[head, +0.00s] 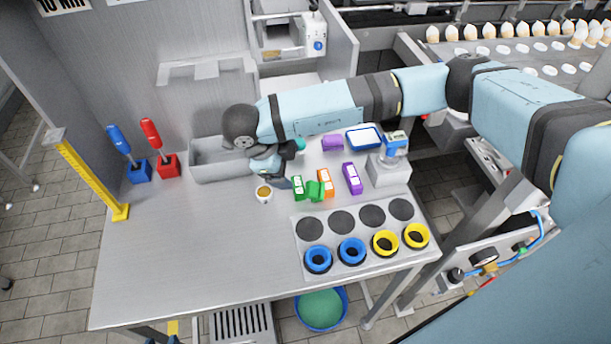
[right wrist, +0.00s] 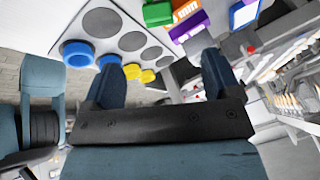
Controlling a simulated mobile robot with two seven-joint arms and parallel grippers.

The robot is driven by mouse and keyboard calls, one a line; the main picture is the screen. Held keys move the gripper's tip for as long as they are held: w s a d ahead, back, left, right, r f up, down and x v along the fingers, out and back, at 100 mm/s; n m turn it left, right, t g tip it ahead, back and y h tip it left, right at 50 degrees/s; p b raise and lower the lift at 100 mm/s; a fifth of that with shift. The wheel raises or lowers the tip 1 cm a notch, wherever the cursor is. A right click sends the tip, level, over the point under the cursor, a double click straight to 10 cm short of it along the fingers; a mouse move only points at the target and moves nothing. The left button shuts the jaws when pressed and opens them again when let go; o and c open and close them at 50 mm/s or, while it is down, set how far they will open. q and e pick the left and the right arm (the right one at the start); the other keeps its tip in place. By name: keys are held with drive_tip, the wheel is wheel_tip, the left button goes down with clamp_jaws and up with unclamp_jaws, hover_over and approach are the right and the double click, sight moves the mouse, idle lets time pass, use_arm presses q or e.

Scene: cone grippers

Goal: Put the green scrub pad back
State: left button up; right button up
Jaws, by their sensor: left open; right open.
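A plain green block (head: 315,191), which looks like the scrub pad, lies against the front of a labelled orange box (head: 325,176). A labelled green box (head: 297,187) stands just left of it, and a labelled purple box (head: 352,178) to the right. A green piece (right wrist: 157,13) also shows in the right wrist view; I cannot tell whether it is pad or box. My right gripper (head: 291,163) is open and empty, behind and left of the green pieces, pointing right. Its spread fingers (right wrist: 160,90) show in the right wrist view. My left gripper is not in view.
The front left table is clear.

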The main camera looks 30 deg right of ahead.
drive_tip(key=p, duration=0.1)
hover_over(312, 187)
drive_tip(key=a, duration=0.3)
wheel_tip(312, 187, down, 6)
drive_tip(key=shift+d+f, duration=0.1)
drive_tip(key=shift+d+f+p, duration=0.25)
drive_tip(key=shift+f+p, duration=0.05)
drive_tip(key=shift+f, duration=0.25)
drive_tip(key=shift+d+f, duration=0.2)
drive_tip(key=shift+f, duration=0.1)
drive_tip(key=p+x, duration=0.1)
drive_tip(key=x, duration=0.2)
drive_tip(key=shift+s+d+f+p, duration=0.1)
drive_tip(key=shift+d+f+p, duration=0.1)
drive_tip(key=shift+p, duration=0.15)
drive_tip(key=shift+d+f, duration=0.1)
drive_tip(key=shift+f, duration=0.35)
use_arm(q)
drive_tip(key=r, duration=0.1)
drive_tip(key=s, duration=0.1)
drive_tip(key=r, duration=0.1)
drive_tip(key=shift+s+a+r, duration=0.25)
drive_tip(key=shift+s+r, duration=0.05)
drive_tip(key=shift+s, duration=0.05)
use_arm(e)
drive_tip(key=shift+c, duration=0.2)
